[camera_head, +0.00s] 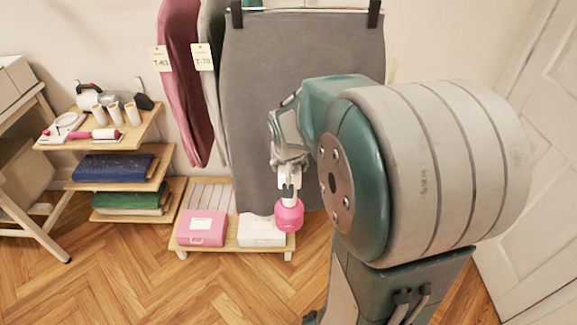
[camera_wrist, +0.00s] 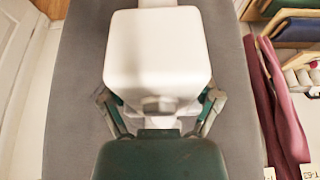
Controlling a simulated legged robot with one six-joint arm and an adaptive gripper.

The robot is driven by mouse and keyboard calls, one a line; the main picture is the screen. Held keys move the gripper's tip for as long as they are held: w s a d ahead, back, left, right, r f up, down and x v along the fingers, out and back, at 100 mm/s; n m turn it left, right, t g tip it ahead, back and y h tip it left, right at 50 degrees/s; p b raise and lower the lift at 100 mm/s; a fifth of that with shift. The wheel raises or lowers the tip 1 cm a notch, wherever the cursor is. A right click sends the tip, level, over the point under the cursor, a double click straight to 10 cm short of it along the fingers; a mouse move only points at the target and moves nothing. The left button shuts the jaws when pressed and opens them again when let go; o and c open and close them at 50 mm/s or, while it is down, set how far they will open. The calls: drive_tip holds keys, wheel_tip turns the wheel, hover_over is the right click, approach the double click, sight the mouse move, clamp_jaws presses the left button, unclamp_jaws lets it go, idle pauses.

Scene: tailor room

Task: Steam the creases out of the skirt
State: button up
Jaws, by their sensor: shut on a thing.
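The grey skirt (camera_head: 255,110) hangs flat by two black clips (camera_head: 374,13) from a rail against the wall. In the wrist view the skirt (camera_wrist: 82,90) fills the background behind the held thing. My gripper (camera_head: 290,172) is in front of the skirt's lower half and is shut on a steamer with a white body (camera_wrist: 158,55) and a pink round part (camera_head: 289,215) hanging at its lower end. I cannot tell whether the steamer touches the cloth. My arm hides the skirt's lower right part. I cannot make out clear creases.
Maroon (camera_head: 180,80) and grey garments with tags hang left of the skirt. A low wooden platform (camera_head: 215,246) below holds a pink box (camera_head: 201,228) and a white box (camera_head: 258,231). A tiered shelf (camera_head: 130,135) stands left, a door (camera_head: 535,130) right. The front floor is clear.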

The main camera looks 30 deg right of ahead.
drive_tip(key=s+d+f, duration=0.5)
drive_tip(key=s+d, duration=0.1)
drive_tip(key=d, duration=0.4)
drive_tip(key=shift+s+f, duration=0.15)
drive_tip(key=shift+s, duration=0.1)
idle(1.4)
drive_tip(key=shift+a, duration=0.1)
idle(1.6)
drive_tip(key=shift+w+a+f, duration=1)
drive_tip(key=shift+w+a, duration=0.45)
drive_tip(key=shift+a, duration=0.7)
drive_tip(key=shift+w+a+f, duration=1)
drive_tip(key=shift+w+a, duration=0.45)
drive_tip(key=shift+a, duration=0.7)
drive_tip(key=shift+w+a+f, duration=1)
drive_tip(key=shift+w+a, duration=0.45)
drive_tip(key=shift+a, duration=0.7)
